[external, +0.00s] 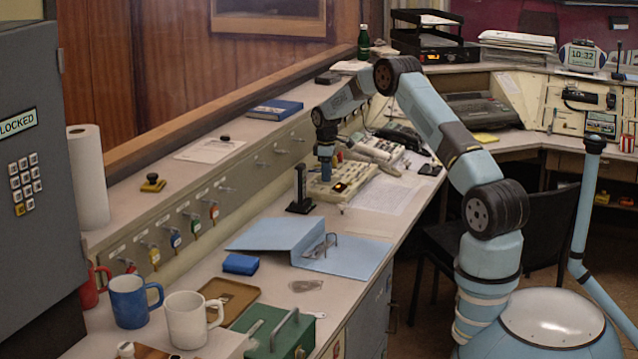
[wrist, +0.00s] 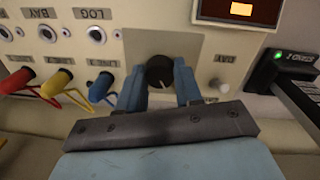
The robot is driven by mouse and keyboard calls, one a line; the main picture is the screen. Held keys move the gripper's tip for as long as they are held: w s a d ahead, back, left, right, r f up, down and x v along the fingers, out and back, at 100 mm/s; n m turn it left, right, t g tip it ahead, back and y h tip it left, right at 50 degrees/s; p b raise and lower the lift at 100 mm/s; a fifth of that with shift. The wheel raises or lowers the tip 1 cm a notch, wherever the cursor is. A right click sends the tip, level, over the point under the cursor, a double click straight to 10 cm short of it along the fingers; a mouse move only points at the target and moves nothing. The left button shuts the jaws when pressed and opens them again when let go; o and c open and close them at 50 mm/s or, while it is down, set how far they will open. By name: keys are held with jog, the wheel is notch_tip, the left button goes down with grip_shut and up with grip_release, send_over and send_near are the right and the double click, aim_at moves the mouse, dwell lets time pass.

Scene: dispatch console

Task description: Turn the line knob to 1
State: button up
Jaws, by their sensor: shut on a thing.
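The line knob (wrist: 159,73) is a small round black knob on a cream panel plate, at the upper middle of the wrist view. The two blue fingers of my gripper (wrist: 160,84) are on its left and right sides, shut on it. A pale mark shows on the knob, but I cannot read which number it points to. In the external view my gripper (external: 326,178) reaches straight down to the cream switch panel (external: 352,172) on the desk. There the knob is hidden by the gripper.
Red, yellow and blue plugs (wrist: 101,88) with cords stand left of the fingers, near empty sockets (wrist: 96,35). A black stand (external: 300,190) stands left of the panel.

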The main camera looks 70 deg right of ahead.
jog(key=shift+w+r, duration=0.1)
jog(key=o, duration=1)
jog(key=shift+o, duration=0.2)
notch_tip(320, 180, up, 14)
jog(key=shift+a+f, duration=0.25)
jog(key=shift+a, duration=0.1)
